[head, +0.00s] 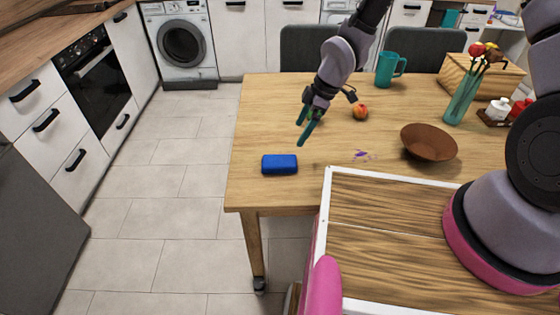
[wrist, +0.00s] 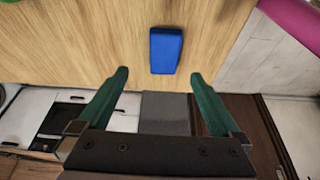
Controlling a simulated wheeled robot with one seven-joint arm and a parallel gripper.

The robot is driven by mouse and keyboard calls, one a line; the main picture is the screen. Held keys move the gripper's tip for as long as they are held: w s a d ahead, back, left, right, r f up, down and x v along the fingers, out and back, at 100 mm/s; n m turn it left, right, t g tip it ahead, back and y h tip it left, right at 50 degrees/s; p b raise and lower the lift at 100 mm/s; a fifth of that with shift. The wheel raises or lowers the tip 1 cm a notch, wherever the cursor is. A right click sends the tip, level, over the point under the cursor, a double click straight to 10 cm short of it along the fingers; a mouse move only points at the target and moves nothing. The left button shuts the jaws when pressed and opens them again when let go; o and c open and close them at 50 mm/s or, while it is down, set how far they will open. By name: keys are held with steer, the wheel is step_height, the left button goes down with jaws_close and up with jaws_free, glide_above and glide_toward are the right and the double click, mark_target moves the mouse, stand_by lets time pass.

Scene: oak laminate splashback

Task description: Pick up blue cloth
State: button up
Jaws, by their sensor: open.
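The blue cloth (head: 280,164) lies as a folded, thick rectangular block on the wooden table (head: 262,122), close to its left front corner. My gripper (head: 308,132) is above the table, up and to the right of the cloth in the head view, and apart from it. In the wrist view the cloth (wrist: 166,50) lies ahead of my open gripper (wrist: 160,88), beyond the two green fingertips and roughly between their lines. Nothing is between the fingers.
A peach (head: 361,112), a brown bowl (head: 429,142), a teal mug (head: 390,69), a teal vase with flowers (head: 462,100) and a purple mark (head: 362,154) are on the table to the right. The tabletop around the cloth is clear. Two dark chairs (head: 310,48) stand behind.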

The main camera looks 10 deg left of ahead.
glide_above(279, 160)
steer(key=d, duration=0.3)
steer(key=f, duration=0.6)
steer(key=shift+w+d, duration=0.1)
steer(key=shift+w, duration=0.25)
steer(key=shift+a+x, duration=0.15)
steer(key=shift+x, duration=1.25)
steer(key=shift+a+x, duration=0.15)
steer(key=shift+x, duration=1.2)
steer(key=shift+s+r, duration=0.1)
steer(key=shift+c, duration=0.3)
steer(key=c, duration=1.2)
steer(key=shift+o, duration=0.2)
step_height(279, 160, up, 10)
